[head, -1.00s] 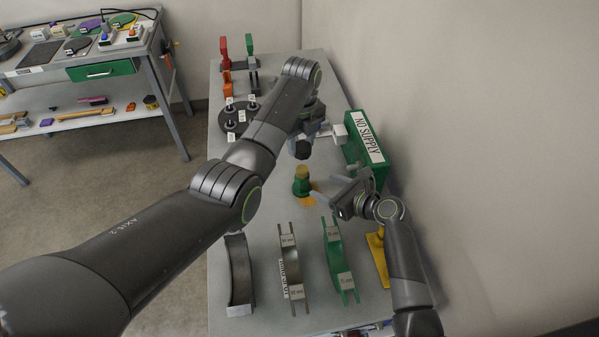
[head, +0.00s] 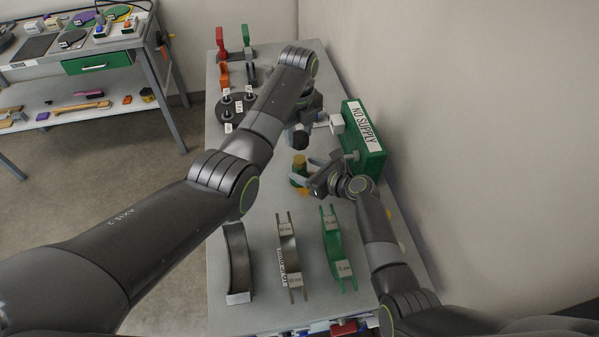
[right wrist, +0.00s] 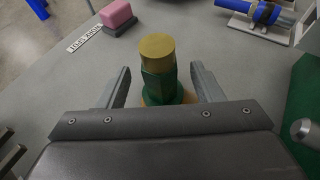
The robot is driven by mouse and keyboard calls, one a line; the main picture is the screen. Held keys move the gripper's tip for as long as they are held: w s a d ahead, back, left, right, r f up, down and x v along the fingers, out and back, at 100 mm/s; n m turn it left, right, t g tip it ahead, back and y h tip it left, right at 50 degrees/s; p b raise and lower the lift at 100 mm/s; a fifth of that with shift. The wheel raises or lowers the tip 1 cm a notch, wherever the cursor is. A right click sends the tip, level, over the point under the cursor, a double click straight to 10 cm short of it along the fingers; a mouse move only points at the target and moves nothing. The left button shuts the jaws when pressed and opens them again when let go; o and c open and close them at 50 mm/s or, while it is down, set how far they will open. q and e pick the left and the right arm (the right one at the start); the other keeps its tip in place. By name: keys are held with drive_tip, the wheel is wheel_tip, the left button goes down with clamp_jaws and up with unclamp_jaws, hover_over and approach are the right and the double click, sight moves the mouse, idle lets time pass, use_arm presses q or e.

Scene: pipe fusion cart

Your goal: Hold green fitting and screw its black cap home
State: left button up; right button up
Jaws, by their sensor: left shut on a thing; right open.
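The green fitting (head: 299,179) stands upright on the cart, with a tan-yellow top section and a yellow base; it also shows in the right wrist view (right wrist: 160,88). My right gripper (right wrist: 160,72) is open, with one finger on each side of the fitting and visible gaps between. In the head view the right gripper (head: 308,176) reaches the fitting from the right and partly hides it. My left gripper (head: 302,121) is above and beyond the fitting, shut on the dark black cap (head: 298,140), which is held apart from the fitting. Its fingers are mostly hidden.
A green NO SUPPLY box (head: 363,143) stands at the right edge. Curved clamp liners, including a green one (head: 333,250), lie in front. A black disc with pegs (head: 225,108) is at the left. A pink block (right wrist: 116,16) shows in the right wrist view.

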drive_tip(key=shift+x, duration=2.3)
clamp_jaws()
use_arm(q)
hover_over(298, 158)
drive_tip(key=shift+f, duration=2.45)
